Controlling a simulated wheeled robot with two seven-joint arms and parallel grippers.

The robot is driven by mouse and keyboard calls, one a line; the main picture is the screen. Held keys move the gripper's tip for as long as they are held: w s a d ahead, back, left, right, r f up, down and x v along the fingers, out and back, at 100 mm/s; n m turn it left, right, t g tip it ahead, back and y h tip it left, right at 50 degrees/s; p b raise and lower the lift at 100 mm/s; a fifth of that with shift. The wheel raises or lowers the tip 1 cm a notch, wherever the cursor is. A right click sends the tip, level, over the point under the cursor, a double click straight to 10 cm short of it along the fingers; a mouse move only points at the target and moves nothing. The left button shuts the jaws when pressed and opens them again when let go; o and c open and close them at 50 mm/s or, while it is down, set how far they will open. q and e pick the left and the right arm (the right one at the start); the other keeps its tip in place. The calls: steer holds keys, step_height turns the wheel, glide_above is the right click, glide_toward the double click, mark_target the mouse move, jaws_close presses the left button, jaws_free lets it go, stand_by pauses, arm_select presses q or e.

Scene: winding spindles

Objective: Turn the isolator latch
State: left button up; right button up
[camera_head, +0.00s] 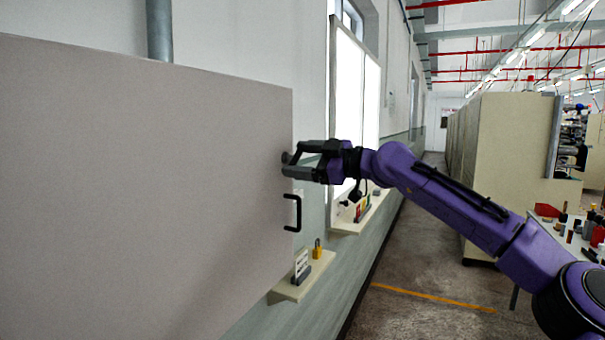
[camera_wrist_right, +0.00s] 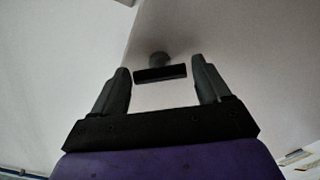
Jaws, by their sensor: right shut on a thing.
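The isolator latch (camera_head: 286,157) sits near the right edge of a large grey cabinet door (camera_head: 150,190). In the right wrist view the latch (camera_wrist_right: 160,73) shows as a dark bar on a short round stem, lying between the fingers. My right gripper (camera_head: 290,163) reaches the latch from the right, with one finger above the other. It also shows in the right wrist view (camera_wrist_right: 160,80), with a finger on each side of the bar, shut on the latch. The door looks closed. My left gripper is not in view.
A black pull handle (camera_head: 293,213) is on the door below the latch. A small shelf (camera_head: 290,291) under it holds a yellow padlock (camera_head: 317,250) and a card. A second shelf (camera_head: 350,224) is under the window. The aisle floor (camera_head: 410,275) is clear; a cluttered bench stands at right.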

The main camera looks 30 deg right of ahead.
steer(key=n+b, duration=0.3)
steer(key=n, duration=0.7)
steer(key=shift+n+b, duration=0.3)
steer(key=shift+b, duration=0.05)
steer(key=shift+n, duration=0.3)
steer(key=o, duration=1)
steer(key=b+v, duration=0.3)
steer(key=v, duration=0.7)
steer(key=shift+s+d+b, duration=0.15)
steer(key=shift+d+b, duration=0.05)
steer(key=shift+b, duration=0.2)
